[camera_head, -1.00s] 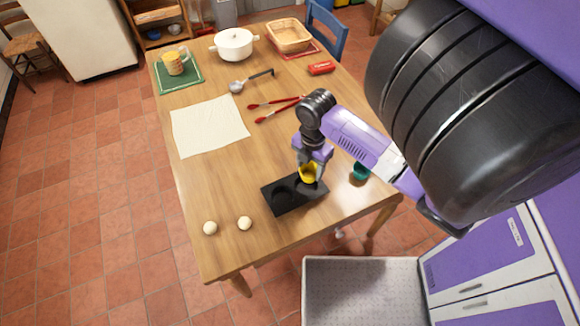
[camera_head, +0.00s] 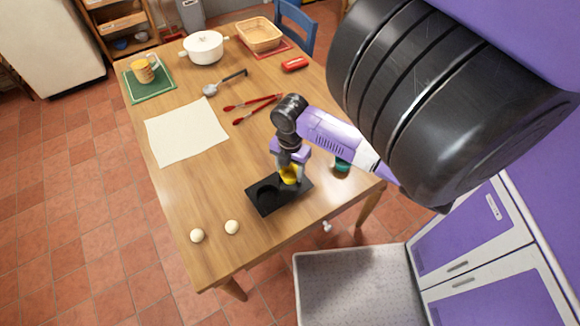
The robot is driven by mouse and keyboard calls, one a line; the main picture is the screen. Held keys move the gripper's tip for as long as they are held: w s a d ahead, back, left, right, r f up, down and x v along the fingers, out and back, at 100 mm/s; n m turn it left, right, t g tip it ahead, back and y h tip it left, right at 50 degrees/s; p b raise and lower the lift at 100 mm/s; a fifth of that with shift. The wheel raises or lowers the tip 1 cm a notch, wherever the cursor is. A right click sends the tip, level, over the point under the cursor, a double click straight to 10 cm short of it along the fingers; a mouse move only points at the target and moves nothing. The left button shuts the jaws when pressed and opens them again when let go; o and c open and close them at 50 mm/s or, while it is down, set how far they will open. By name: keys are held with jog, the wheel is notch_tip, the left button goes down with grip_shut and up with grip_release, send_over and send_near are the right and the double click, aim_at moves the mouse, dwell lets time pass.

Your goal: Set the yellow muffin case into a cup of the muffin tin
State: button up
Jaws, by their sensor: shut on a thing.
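The yellow muffin case (camera_head: 289,175) is between the fingers of my gripper (camera_head: 289,172), which is shut on it. It is at the right cup of the black muffin tin (camera_head: 266,208); its lower part looks level with or inside the cup, though I cannot tell if it touches the bottom. The tin's left cup (camera_head: 266,194) is empty. The tin lies on the wooden table near its front right edge. My gripper and wrist come down from above and hide part of the case.
Two pale balls (camera_head: 232,227) lie left of the tin. A teal cup (camera_head: 342,165) stands to its right, partly behind my arm. Red tongs (camera_head: 250,106), a ladle (camera_head: 211,89) and a cream cloth (camera_head: 186,131) lie farther back. The table's front left is mostly clear.

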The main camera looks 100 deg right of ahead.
aim_at(290, 178)
jog(key=shift+f+b, duration=0.35)
jog(key=shift+f, duration=1.5)
jog(key=o, duration=1.5)
jog(key=shift+r, duration=3.9)
